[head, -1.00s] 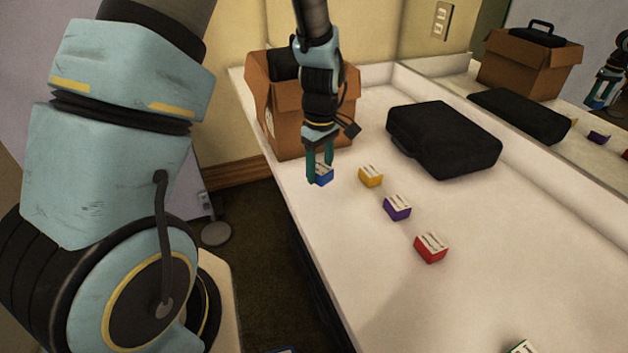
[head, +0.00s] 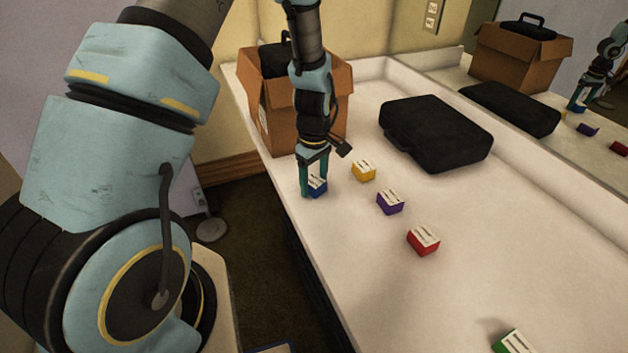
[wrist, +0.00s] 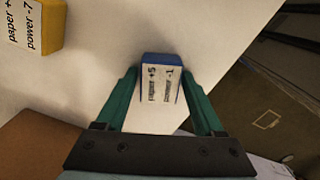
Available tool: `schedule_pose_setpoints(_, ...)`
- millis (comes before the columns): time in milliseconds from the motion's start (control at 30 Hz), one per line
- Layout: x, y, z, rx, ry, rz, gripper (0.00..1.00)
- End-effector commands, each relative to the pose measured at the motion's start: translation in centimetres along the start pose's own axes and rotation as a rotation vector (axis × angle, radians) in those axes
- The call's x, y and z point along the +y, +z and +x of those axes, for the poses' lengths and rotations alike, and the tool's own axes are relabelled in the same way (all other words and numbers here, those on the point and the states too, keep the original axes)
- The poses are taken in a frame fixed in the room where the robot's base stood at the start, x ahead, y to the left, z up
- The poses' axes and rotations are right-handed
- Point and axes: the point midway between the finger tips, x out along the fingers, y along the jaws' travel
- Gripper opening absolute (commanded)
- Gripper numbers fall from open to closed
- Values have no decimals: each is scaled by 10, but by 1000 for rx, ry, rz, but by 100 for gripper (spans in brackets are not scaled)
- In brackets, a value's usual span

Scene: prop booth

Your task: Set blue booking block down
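The blue booking block (head: 318,187) is between the two teal fingers of my gripper (head: 315,184), which are shut on it. It is at the left part of the white counter (head: 345,270), near its front edge. In the wrist view the blue block (wrist: 160,80) shows its white printed top, reading "paper +5" and "power -1", with a finger of my gripper (wrist: 160,85) on each side. I cannot tell whether its underside touches the counter.
A yellow block (head: 363,171), a purple block (head: 390,203), a red block (head: 424,241) and a green block (head: 514,342) run in a row along the counter. A black case (head: 437,133) lies behind them. An open cardboard box (head: 268,115) stands behind my gripper. A mirror reflects the scene.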

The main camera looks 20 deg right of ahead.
Motion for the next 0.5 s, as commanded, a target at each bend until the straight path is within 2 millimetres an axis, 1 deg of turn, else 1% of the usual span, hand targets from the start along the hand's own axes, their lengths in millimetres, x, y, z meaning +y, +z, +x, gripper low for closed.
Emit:
schedule_pose_setpoints(33,0,0,0,0,0,0,77)
schedule_pose_setpoints(100,0,0,0,0,0,0,84)
schedule_pose_setpoints(133,0,0,0,0,0,0,85)
schedule_pose_setpoints(367,0,0,-1,0,0,0,85)
schedule_pose_setpoints(500,1,0,-9,2,4,0,85)
